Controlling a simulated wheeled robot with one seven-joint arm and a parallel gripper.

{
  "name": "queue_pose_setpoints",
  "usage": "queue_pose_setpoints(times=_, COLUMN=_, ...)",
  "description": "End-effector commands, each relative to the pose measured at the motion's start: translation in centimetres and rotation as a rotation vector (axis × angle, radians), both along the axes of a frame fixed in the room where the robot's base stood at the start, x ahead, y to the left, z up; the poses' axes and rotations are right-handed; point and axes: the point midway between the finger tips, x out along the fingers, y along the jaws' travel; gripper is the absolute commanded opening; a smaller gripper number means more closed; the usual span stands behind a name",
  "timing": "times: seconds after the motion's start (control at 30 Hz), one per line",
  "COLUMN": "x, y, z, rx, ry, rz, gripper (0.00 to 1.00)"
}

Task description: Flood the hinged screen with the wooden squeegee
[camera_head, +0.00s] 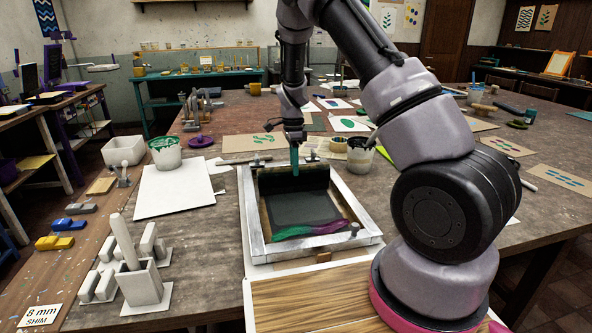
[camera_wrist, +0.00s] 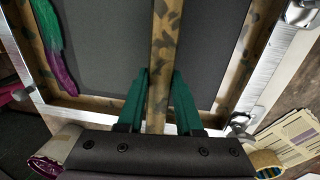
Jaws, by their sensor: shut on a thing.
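The hinged screen (camera_head: 368,238) has a silver frame and grey mesh and lies low over the table in front of me. A green-to-purple ink band (camera_head: 310,230) crosses the mesh near its front edge; it also shows at the upper left of the wrist view (camera_wrist: 50,45). My gripper (camera_head: 294,160) is over the screen's far part, its teal fingers pointing down. In the wrist view my gripper (camera_wrist: 160,92) is shut on the stained wooden squeegee (camera_wrist: 165,40), which runs between the fingers. The squeegee's lower edge is hidden, so I cannot tell whether it touches the mesh.
A wood-grained board (camera_head: 310,300) lies in front of the screen. White blocks (camera_head: 138,275) and a white sheet (camera_head: 175,187) are to its left. An ink bucket (camera_head: 164,152) stands behind the sheet, and another tub (camera_head: 360,158) is right of my gripper. Papers lie at the right.

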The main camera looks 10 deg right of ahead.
Motion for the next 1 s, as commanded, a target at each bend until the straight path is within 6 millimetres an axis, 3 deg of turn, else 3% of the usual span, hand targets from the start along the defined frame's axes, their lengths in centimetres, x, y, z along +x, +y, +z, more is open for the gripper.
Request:
queue_pose_setpoints(times=0.7, x=6.5, y=0.0, z=0.0, rx=-0.001, ry=-0.001, rz=0.001, gripper=0.00)
queue_pose_setpoints(times=1.0, x=7.7, y=0.0, z=0.0, rx=0.000, ry=0.000, rz=0.001, gripper=0.00)
